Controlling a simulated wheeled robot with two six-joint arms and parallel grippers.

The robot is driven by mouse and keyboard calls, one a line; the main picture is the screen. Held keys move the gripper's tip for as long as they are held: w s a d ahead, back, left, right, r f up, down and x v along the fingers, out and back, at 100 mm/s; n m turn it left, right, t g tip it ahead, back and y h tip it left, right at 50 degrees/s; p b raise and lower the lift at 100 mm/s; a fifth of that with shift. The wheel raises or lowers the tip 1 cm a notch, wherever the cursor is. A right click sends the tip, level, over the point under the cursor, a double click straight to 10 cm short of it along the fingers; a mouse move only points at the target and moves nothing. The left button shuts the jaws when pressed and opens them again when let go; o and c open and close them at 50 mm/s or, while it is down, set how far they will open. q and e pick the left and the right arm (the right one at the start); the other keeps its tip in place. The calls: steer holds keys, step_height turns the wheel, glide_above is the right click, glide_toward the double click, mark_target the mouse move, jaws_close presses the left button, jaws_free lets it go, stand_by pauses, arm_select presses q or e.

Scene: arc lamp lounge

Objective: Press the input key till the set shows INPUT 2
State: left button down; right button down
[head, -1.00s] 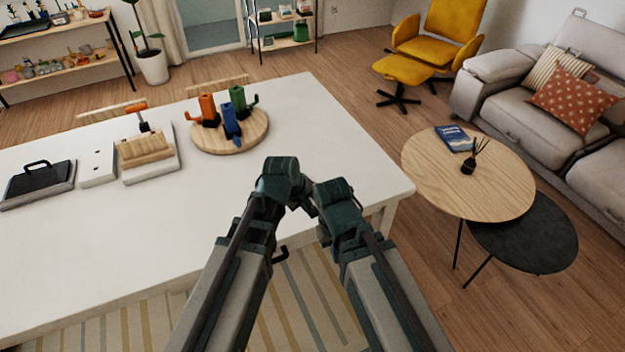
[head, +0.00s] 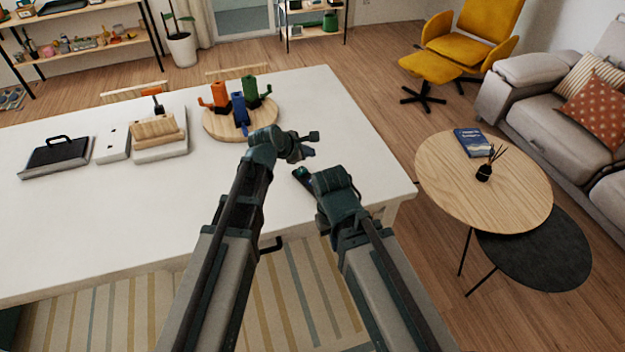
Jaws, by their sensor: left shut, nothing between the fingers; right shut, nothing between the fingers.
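My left gripper (head: 306,144) is over the right part of the white table (head: 225,205), in front of the round wooden board. Its fingers are shut and point to the right, with nothing between them. My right gripper (head: 322,188) is lower and nearer, over the table's right part, and is shut and empty. No input key or screen can be made out.
A round board (head: 212,124) holds orange, blue and green cactus-like pieces. To its left are a wooden block on a grey base (head: 160,152), a white plate (head: 112,146) and a black-handled device (head: 56,155). The table's front middle is clear. An oval coffee table (head: 450,190) stands right.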

mark_target(310, 181)
arm_select(q)
steer(key=shift+f, duration=0.1)
step_height(310, 181, down, 9)
steer(key=b, duration=0.9)
stand_by(1.7)
steer(key=shift+f+b, duration=0.25)
steer(key=shift+b, duration=0.05)
steer(key=shift+f+b, duration=0.8)
steer(key=shift+b, duration=0.05)
stand_by(0.8)
steer(key=shift+r, duration=0.15)
steer(key=shift+r+p, duration=1.1)
steer(key=shift+p, duration=0.2)
steer(key=shift+r, duration=0.1)
